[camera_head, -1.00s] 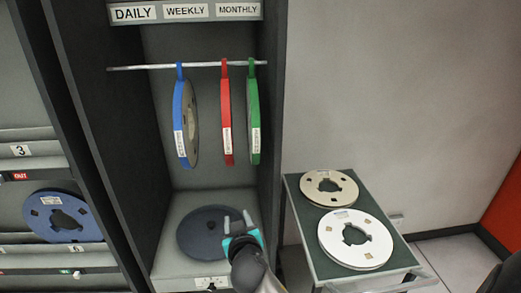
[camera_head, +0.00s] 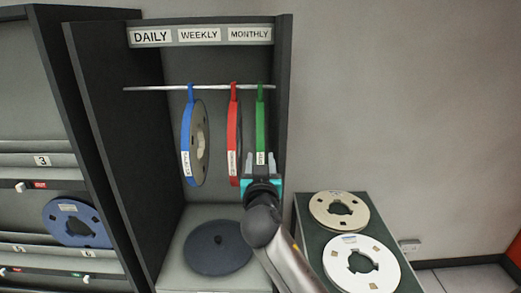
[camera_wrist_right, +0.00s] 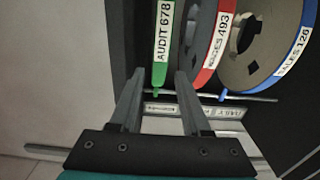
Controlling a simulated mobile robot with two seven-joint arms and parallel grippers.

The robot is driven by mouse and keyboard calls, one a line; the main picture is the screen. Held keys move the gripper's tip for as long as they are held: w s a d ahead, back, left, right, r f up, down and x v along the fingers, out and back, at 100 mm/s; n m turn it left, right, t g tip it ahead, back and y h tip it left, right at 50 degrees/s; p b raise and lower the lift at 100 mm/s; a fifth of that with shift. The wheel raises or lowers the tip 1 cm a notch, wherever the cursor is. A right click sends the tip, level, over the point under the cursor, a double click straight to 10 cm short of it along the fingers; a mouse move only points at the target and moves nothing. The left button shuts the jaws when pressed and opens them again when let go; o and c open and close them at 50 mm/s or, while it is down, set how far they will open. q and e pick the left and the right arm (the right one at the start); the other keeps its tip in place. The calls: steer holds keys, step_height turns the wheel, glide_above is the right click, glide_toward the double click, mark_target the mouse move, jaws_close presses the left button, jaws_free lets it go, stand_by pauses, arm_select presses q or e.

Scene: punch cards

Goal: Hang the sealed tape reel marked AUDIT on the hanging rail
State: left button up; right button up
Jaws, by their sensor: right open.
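The green AUDIT 678 reel (camera_head: 260,115) hangs by its strap from the hanging rail (camera_head: 145,89), at the right end under the MONTHLY sign. Its label reads clearly in the right wrist view (camera_wrist_right: 163,35). My right gripper (camera_head: 260,158) is open, with its fingers pointing up at the lower part of the green reel and partly covering it. In the right wrist view the gripper (camera_wrist_right: 158,78) has the green reel's edge beyond and between its fingertips. I cannot tell whether they touch. My left gripper is not in view.
A red reel (camera_head: 233,130) and a blue reel (camera_head: 186,135) hang left of the green one. A dark disc (camera_head: 215,250) lies on the cabinet floor. A cart (camera_head: 306,215) at right bears a beige reel (camera_head: 325,212) and a white reel (camera_head: 337,266).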

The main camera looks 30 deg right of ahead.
mark_target(260, 138)
steer(key=shift+b+x, duration=1)
steer(key=shift+x, duration=2.65)
steer(key=shift+c, duration=0.2)
jaws_close()
steer(key=shift+r, duration=0.25)
steer(key=shift+r+p, duration=0.95)
steer(key=shift+r, duration=0.2)
steer(key=shift+a, duration=0.1)
